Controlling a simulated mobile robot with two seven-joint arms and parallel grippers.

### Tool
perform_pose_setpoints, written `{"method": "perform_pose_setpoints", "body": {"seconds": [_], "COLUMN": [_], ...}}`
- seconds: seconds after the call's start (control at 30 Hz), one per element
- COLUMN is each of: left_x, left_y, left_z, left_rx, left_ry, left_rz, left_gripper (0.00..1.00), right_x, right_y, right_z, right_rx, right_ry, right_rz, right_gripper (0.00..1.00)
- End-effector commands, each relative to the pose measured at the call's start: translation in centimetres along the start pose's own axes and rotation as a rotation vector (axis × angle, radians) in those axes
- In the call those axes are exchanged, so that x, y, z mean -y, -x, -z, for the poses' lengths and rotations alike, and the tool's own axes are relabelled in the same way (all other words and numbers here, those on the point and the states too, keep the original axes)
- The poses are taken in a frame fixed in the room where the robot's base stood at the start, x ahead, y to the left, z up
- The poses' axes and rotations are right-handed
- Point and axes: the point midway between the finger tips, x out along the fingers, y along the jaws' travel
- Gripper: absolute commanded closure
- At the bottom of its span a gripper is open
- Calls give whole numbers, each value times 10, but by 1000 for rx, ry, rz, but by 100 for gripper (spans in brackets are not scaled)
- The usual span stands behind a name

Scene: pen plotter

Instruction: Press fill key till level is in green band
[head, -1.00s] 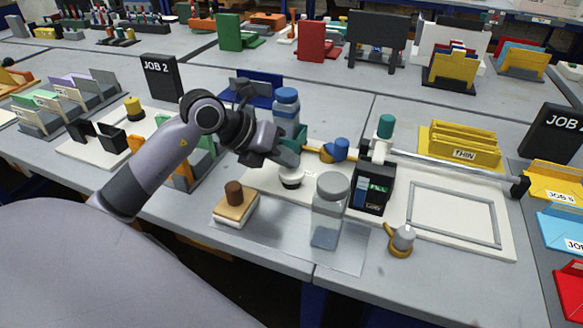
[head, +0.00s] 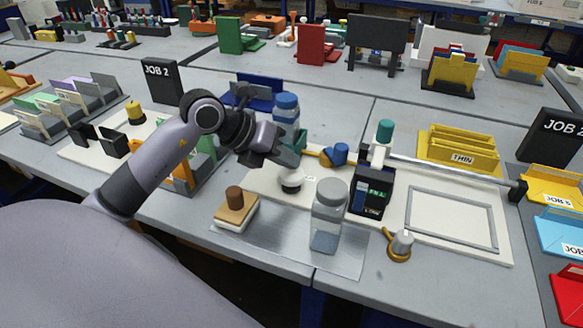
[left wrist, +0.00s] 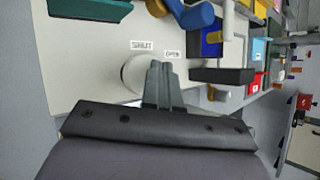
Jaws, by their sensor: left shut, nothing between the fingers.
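A white round key on a dark base (head: 291,180) stands on the white board, left of the clear jar. It also shows in the left wrist view (left wrist: 133,74), below labels reading SHUT and OPEN. I cannot read a fill marking on it. My left gripper (head: 277,160) is shut and empty, just above and behind the key in the head view. In the left wrist view its fingertips (left wrist: 160,68) overlap the key's right edge; contact cannot be told. The black cartridge (head: 372,190) has a small lit panel with a dark window; its level and green band are too small to read.
A clear jar with a grey lid (head: 328,215) stands right of the key. A blue-capped bottle (head: 286,110) and a blue-and-orange valve handle (head: 334,154) stand behind it. A wooden block with a brown knob (head: 236,208) sits at front left. A grey frame (head: 452,248) lies at right.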

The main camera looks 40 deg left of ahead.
Motion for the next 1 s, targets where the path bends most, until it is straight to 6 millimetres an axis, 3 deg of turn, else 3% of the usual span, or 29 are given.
{"method": "perform_pose_setpoints", "body": {"seconds": [0.47,1.0], "left_x": [4,28], "left_y": [6,39], "left_z": [-4,-29], "left_rx": [2,2], "left_ry": [-1,-1], "left_rz": [1,0], "left_gripper": [100,100], "right_x": [2,2], "right_y": [3,26], "right_z": [5,35], "right_rx": [-2,0], "right_ry": [-11,-4], "right_rz": [0,0], "right_gripper": [17,17]}}
